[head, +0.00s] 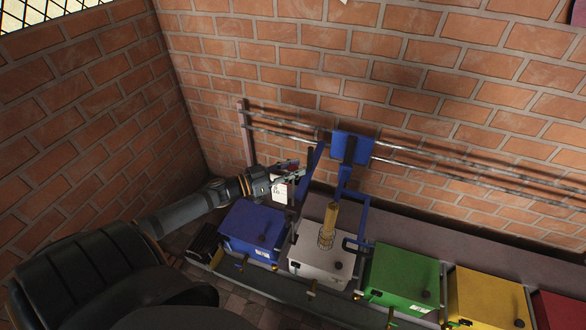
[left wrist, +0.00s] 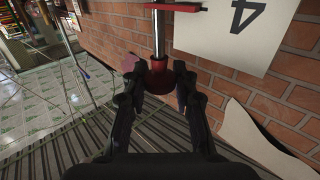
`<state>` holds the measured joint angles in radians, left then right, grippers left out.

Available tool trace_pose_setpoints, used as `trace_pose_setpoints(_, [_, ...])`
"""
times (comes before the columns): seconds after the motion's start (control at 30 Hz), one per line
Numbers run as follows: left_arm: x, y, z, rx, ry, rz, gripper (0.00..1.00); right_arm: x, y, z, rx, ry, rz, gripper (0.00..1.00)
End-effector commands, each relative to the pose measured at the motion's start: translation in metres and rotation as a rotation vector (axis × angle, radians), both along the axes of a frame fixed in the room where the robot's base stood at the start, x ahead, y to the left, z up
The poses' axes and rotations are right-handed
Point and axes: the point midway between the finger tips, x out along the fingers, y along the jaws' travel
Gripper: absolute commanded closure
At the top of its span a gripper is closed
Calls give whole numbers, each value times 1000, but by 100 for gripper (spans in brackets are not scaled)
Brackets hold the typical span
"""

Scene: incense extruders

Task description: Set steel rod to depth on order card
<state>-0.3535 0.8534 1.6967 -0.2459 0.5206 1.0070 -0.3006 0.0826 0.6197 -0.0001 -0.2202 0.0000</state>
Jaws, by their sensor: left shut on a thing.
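In the left wrist view a steel rod (left wrist: 158,35) ends in a red knob (left wrist: 158,83) and passes a red crosspiece (left wrist: 174,8). My left gripper (left wrist: 157,76) is shut on the red knob, one finger on each side. A white card (left wrist: 232,32) with an upside-down 4 is beside the rod. In the head view my left gripper (head: 288,172) is above the blue box, close to a small white card (head: 280,191). The rod is too small to make out there. My right gripper is not in view.
A row of boxes runs along the brick wall: blue (head: 251,229), grey (head: 320,262), green (head: 402,279), yellow (head: 488,300) and red. A blue frame (head: 350,148) and a tan cylinder (head: 329,222) rise by the grey box. Pipes (head: 430,165) cross the wall.

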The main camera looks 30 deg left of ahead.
Motion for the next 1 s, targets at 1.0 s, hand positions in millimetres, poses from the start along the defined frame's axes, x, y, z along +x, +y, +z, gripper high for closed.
trace_pose_setpoints(1.0, [0,0,-60,0,0,1,66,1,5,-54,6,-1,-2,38])
